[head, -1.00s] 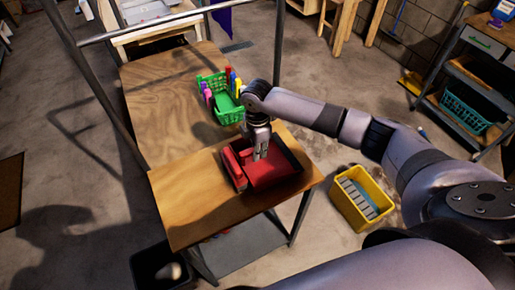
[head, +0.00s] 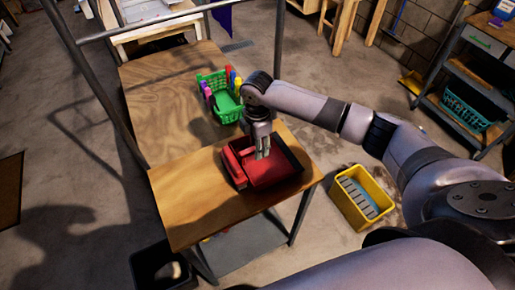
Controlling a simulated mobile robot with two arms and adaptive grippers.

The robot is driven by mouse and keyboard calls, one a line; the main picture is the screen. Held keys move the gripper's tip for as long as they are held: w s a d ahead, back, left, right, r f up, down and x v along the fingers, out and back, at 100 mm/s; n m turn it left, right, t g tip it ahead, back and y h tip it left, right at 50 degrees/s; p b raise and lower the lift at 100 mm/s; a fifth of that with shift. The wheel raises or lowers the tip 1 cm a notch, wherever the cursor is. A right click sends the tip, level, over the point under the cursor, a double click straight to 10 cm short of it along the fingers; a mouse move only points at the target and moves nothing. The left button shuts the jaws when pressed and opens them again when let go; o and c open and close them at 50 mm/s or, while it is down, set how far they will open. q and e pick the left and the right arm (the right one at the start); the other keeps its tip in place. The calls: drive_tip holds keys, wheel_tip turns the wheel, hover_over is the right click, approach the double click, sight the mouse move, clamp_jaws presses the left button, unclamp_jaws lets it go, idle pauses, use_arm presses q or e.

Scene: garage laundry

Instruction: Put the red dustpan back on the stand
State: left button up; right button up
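The red dustpan (head: 270,174) lies on the near part of the wooden table, close to its right edge. A brighter red long part (head: 235,168) runs along its left side, and dark edges show at its back and right. My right gripper (head: 263,153) points down over the back part of the dustpan. Its fingers show small, and I cannot tell how far apart they are or whether they touch the dustpan. My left gripper is out of view. I cannot make out a stand for the dustpan.
A green basket (head: 226,112) with colourful bottles stands farther back on the table (head: 190,205). A yellow bin (head: 384,205) is on the floor to the right, a black bin (head: 150,270) at the lower left. A metal frame pole (head: 279,45) rises behind my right arm.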

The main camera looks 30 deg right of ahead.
wheel_tip(320, 180, up, 10)
drive_tip(key=b, duration=0.1)
drive_tip(key=shift+r, duration=0.15)
idle(0.5)
